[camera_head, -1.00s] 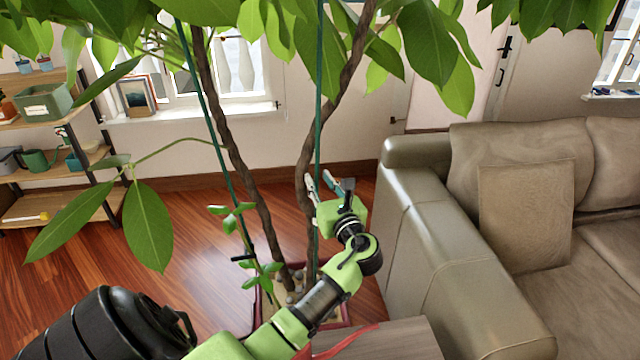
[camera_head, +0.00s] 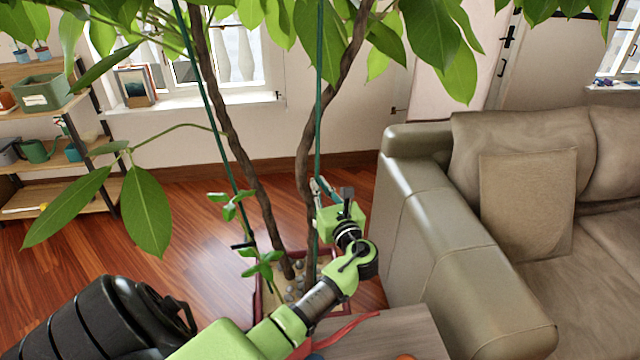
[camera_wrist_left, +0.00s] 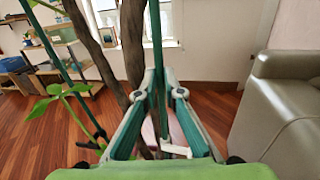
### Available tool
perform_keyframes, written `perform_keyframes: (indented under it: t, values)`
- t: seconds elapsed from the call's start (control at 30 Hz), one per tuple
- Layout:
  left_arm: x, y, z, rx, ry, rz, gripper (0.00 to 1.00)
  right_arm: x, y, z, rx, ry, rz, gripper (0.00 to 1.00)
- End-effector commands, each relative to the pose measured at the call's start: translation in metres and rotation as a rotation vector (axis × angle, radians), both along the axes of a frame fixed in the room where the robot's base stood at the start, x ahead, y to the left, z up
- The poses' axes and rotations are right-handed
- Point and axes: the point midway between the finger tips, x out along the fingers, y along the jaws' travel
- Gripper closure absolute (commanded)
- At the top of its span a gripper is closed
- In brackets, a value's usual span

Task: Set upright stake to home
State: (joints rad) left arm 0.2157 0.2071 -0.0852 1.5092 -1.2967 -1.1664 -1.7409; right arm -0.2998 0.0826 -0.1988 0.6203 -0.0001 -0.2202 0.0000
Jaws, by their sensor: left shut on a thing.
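The upright green stake (camera_head: 319,100) stands nearly vertical in the planter (camera_head: 268,300), beside the right twisted trunk (camera_head: 306,160). My left gripper (camera_head: 317,184) is shut on this stake a little above the pot. In the left wrist view, the stake (camera_wrist_left: 157,45) runs down between the two fingers (camera_wrist_left: 162,80). Part of the stake's lower length is hidden by the gripper. A second green stake (camera_head: 214,120) leans along the left trunk (camera_head: 225,120). A black clip (camera_head: 243,245) sits low by it. My right gripper is not in view.
A grey-brown leather sofa (camera_head: 440,260) stands close on the right of the gripper. A wooden shelf (camera_head: 75,190) with pots and a watering can is at the left. Large leaves (camera_head: 147,215) hang on the left and above. Wood floor lies behind the plant.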

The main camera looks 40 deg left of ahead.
Motion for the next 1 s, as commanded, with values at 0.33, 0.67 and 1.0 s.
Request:
perform_keyframes:
  t: [0.33,0.67,1.0]
  values:
    - [-0.001,-0.001,-0.005,-0.007,0.007,0.0,0.74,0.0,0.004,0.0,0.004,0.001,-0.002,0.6]
    - [0.0,-0.001,0.016,-0.007,0.001,0.0,0.74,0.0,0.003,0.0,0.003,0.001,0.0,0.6]
    - [-0.001,-0.001,0.079,-0.008,0.003,0.0,0.74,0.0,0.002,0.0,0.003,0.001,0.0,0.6]
